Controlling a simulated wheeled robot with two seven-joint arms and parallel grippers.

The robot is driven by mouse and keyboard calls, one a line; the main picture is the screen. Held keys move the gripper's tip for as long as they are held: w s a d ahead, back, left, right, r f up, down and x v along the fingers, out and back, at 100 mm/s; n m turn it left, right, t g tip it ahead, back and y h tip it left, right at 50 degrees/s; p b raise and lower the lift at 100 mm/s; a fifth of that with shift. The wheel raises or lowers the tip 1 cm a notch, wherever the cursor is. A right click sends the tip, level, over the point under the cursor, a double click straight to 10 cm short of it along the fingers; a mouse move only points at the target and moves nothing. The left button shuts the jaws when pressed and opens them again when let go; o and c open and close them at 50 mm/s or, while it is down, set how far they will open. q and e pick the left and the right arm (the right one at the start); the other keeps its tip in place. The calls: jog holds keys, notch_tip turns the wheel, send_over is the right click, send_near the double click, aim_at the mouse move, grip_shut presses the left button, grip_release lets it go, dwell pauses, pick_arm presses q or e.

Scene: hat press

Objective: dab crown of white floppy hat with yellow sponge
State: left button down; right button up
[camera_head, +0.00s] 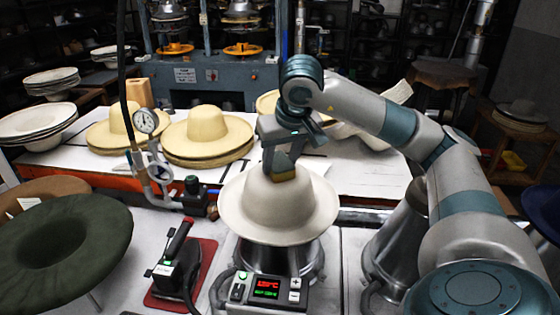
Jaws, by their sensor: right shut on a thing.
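The white floppy hat (275,222) sits brim down on a metal stand in the middle of the head view, its rounded crown upward. My right gripper (279,160) points down over the crown from above. It is shut on the yellow sponge (284,176), which is mostly hidden by the fingers. The sponge's lower edge meets the top of the crown in the picture; I cannot tell whether it presses on it. My left gripper is not in view.
A control box with a lit display (266,289) stands in front of the hat. An iron on a red mat (205,262) lies to its left. A dark green hat (62,245) is at far left. Straw hats (207,134) and a pressure gauge (146,121) stand behind.

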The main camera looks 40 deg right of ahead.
dwell(0.6)
jog(key=shift+r+p, duration=2.4)
jog(key=shift+r, duration=1.1)
jog(key=shift+f, duration=0.1)
